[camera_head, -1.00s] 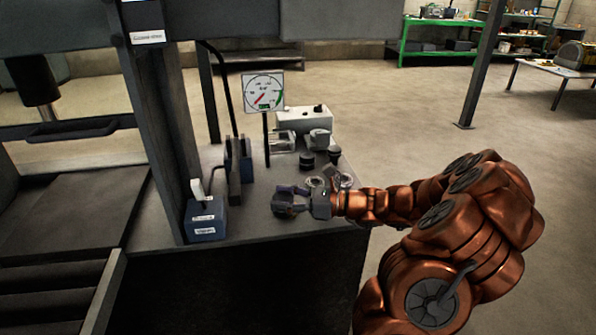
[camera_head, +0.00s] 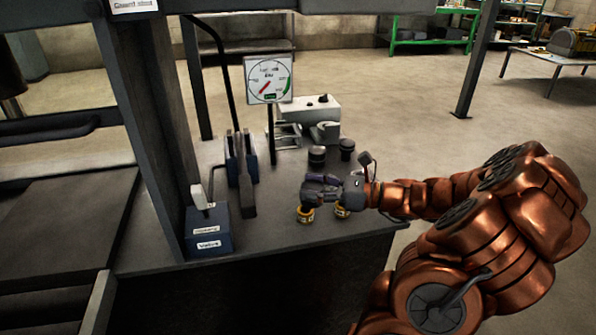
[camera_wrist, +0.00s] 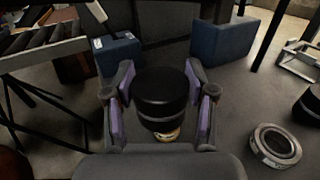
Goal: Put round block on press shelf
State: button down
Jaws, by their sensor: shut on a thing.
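The round block, a black cylinder with a grey band, shows in the wrist view (camera_wrist: 162,92) between the fingers of my gripper (camera_wrist: 160,98). The gripper is shut on it. In the head view my gripper (camera_head: 318,190) is over the bench top near its front edge, and the block is mostly hidden there. A small yellow-brass piece (camera_head: 305,214) shows directly below the gripper; whether the block touches it I cannot tell. The press stands to the left, with a dark flat shelf-like surface (camera_head: 62,210) beside its upright (camera_head: 150,130).
A second brass-coloured ring (camera_head: 342,210) stands beside the gripper. Two black cylinders (camera_head: 317,157) stand behind. A blue labelled valve box (camera_head: 208,230), a lever unit (camera_head: 240,165) and a pressure gauge (camera_head: 268,78) stand between gripper and press. The front bench strip is clear.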

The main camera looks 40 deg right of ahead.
jog(key=w+d, duration=0.1)
jog(key=w, duration=0.3)
jog(key=w+d, duration=0.1)
jog(key=w, duration=0.3)
jog(key=w+d+f+p, duration=0.1)
jog(key=w, duration=0.3)
jog(key=shift+w+d+f, duration=0.1)
jog(key=shift+w+d, duration=0.15)
jog(key=shift+w, duration=0.1)
jog(key=shift+w+f, duration=0.1)
jog(key=shift+f, duration=1.6)
jog(key=shift+f, duration=0.65)
jog(key=shift+c, duration=1.8)
grip_release()
jog(key=shift+r, duration=0.6)
jog(key=v, duration=1.2)
